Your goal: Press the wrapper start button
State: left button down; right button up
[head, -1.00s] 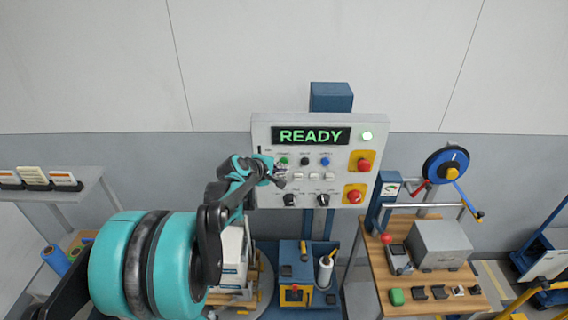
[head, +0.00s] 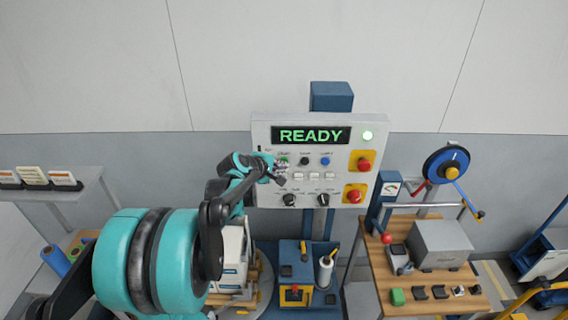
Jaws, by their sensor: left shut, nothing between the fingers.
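Below the display are a green button (head: 284,160), a black button (head: 305,161) and a blue button (head: 325,161). Two red mushroom buttons on yellow plates are at the right. My left gripper (head: 279,174) is shut and empty, at the panel's left part by the green button, partly covering it. I cannot tell whether it touches. The labels are too small to read surely. My right gripper is not in view.
A wooden workbench (head: 376,282) with a grey box (head: 440,244) and a strap reel (head: 446,172) stands at the right. A blue unit (head: 295,262) stands below the panel. A grey shelf (head: 88,187) with cards is at the left.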

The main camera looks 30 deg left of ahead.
pick_arm(q)
jog(key=shift+w+a, duration=0.25)
jog(key=shift+w, duration=0.15)
dwell(0.8)
jog(key=shift+s+d, duration=0.1)
jog(key=shift+s, duration=0.05)
jog(key=shift+s+d, duration=0.4)
jog(key=shift+s, duration=0.25)
